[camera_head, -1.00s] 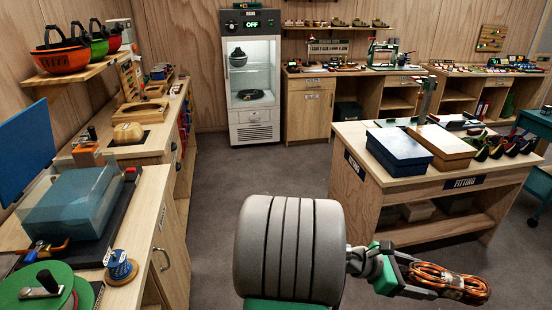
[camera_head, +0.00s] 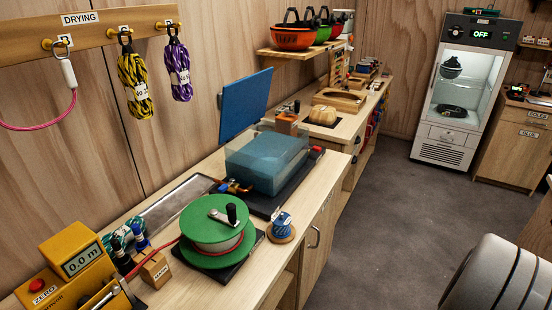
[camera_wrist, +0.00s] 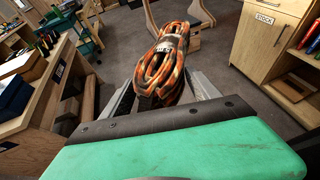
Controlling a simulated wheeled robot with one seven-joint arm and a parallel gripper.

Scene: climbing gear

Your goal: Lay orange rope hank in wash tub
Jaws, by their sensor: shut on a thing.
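The orange rope hank (camera_wrist: 165,62), orange and black with a white tag, shows in the wrist view. My gripper (camera_wrist: 160,92) is shut on it and holds it above the floor. Neither the hank nor my gripper shows in the head view. A translucent blue tub (camera_head: 268,162), which looks like the wash tub, stands on a black base on the left bench in the head view. A blue panel, apparently its raised lid (camera_head: 245,106), stands upright behind it. The inside of the tub is hard to make out.
Rope hanks hang from the drying rail (camera_head: 90,33). The grey floor (camera_head: 385,210) right of the bench is clear.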

